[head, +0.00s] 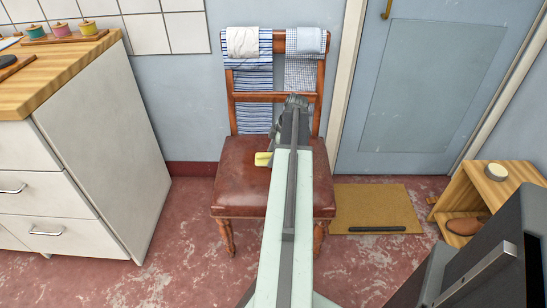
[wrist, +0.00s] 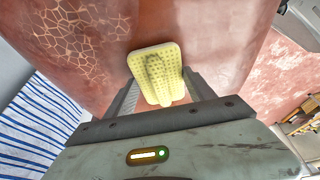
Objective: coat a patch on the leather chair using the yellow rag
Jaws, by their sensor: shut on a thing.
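The leather chair (head: 240,190) has a worn reddish-brown seat and a wooden frame, and stands against the wall. Its seat leather (wrist: 215,40) fills much of the wrist view. A patch of pale, web-like cracks (wrist: 75,40) marks the leather at the upper left there. My gripper (wrist: 160,95) is shut on the yellow rag (wrist: 155,65), a dotted pad between the two fingers. In the head view the yellow rag (head: 262,159) shows over the back part of the seat, left of my arm. I cannot tell whether it touches the leather. My arm hides the middle of the seat.
Striped and checked cloths (head: 252,75) hang over the chair back. A white cabinet (head: 100,150) stands at left, with coloured spools (head: 62,30) on its wooden top. At right are a door (head: 430,90), a mat (head: 375,207) and a wooden shelf unit (head: 515,180) with a round tin (head: 495,172).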

